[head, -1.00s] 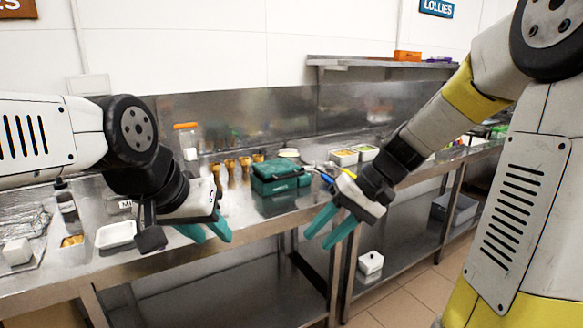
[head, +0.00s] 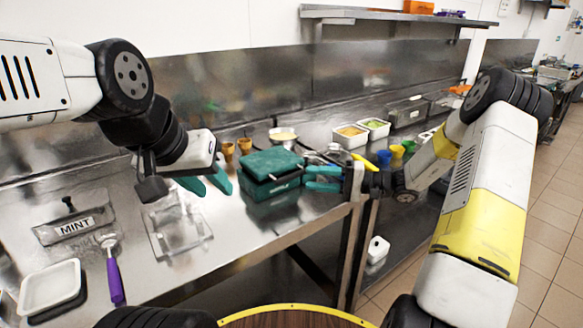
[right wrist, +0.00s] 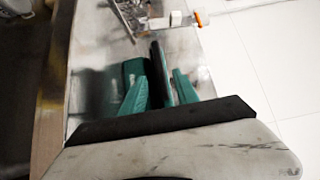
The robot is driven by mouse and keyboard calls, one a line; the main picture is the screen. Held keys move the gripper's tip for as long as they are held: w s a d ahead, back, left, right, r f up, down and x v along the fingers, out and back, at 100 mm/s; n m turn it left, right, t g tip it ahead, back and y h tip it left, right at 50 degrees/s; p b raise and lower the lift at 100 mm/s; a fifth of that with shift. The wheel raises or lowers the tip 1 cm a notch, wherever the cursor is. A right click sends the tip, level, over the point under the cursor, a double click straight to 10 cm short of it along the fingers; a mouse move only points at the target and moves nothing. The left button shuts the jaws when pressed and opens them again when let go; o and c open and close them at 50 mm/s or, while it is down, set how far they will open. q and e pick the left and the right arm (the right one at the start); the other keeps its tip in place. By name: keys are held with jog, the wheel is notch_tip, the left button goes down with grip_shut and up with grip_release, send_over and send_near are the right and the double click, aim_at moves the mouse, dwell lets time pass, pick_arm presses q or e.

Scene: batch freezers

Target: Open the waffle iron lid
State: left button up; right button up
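The waffle iron (head: 268,178) is a dark green box with its lid down on the steel counter, in the middle of the head view. A dark handle bar runs along its right side. My right gripper (head: 318,179) is level beside that side, its teal fingers pointing left at the handle. In the right wrist view the dark bar (right wrist: 161,72) lies between the two spread fingers; I cannot tell whether they touch it. My left gripper (head: 207,187) is open and empty, left of the waffle iron above the counter.
Brown cones (head: 228,151) and a bowl (head: 283,136) stand behind the waffle iron. A clear container (head: 178,232), a MINT tub (head: 75,226), a purple-handled scoop (head: 115,278) and a white tray (head: 50,288) lie at left. Colored cups (head: 397,154) stand at right.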

aim_at(297, 177)
jog(key=a, duration=0.4)
jog(key=w+a, duration=0.1)
jog(key=a, duration=0.2)
jog(key=shift+d, duration=0.1)
grip_shut()
dwell(1.2)
